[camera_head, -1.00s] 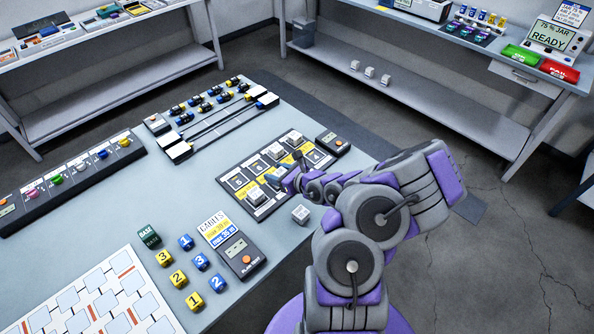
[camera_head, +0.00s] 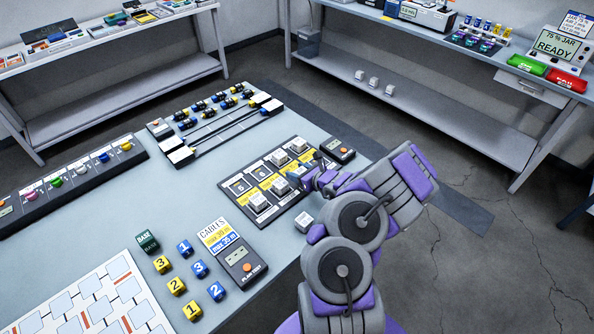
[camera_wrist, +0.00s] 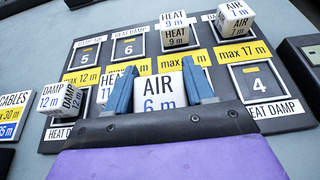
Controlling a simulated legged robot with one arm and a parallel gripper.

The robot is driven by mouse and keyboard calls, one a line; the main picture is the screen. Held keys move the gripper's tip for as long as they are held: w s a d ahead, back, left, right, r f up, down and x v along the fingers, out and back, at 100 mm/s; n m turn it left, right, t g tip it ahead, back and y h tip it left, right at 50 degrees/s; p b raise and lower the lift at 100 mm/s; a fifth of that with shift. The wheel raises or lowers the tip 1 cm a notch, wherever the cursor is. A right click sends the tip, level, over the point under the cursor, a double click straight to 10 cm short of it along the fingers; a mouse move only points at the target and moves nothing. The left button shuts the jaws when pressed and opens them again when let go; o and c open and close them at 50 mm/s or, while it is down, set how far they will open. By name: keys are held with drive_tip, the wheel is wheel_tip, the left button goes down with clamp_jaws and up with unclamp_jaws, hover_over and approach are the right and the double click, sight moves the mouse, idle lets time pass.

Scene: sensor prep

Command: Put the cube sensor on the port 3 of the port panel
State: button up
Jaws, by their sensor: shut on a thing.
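My gripper (camera_wrist: 158,86) is shut on a white cube sensor (camera_wrist: 163,95) marked AIR 6 m, which sits between its two blue fingers. The port panel (camera_head: 246,172) is a dark board with numbered square ports and yellow max labels. The held cube is over the lower row, between the HEAT 11 m cube (camera_wrist: 105,88) and empty port 4 (camera_wrist: 258,83). It hides the port behind it, so I cannot see whether it touches. The DAMP 12 m cube (camera_wrist: 58,98) is at the lower left port. HEAT 9 m (camera_wrist: 174,30) and AIR 7 m (camera_wrist: 234,17) are on the upper row.
A loose white cube (camera_head: 303,221) lies on the table below the panel. Upper ports 5 (camera_wrist: 87,53) and 6 (camera_wrist: 128,46) are bare.

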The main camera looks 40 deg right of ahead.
drive_tip(key=w+d, duration=0.2)
drive_tip(key=w, duration=0.1)
drive_tip(key=w+d+b, duration=0.1)
drive_tip(key=shift+w+f, duration=0.3)
drive_tip(key=shift+w, duration=0.05)
wheel_tip(320, 180, down, 3)
drive_tip(key=shift+f+b, duration=0.2)
drive_tip(key=shift+b, duration=0.55)
drive_tip(key=shift+r, duration=0.1)
drive_tip(key=o, duration=1)
drive_tip(key=shift+o, duration=0.2)
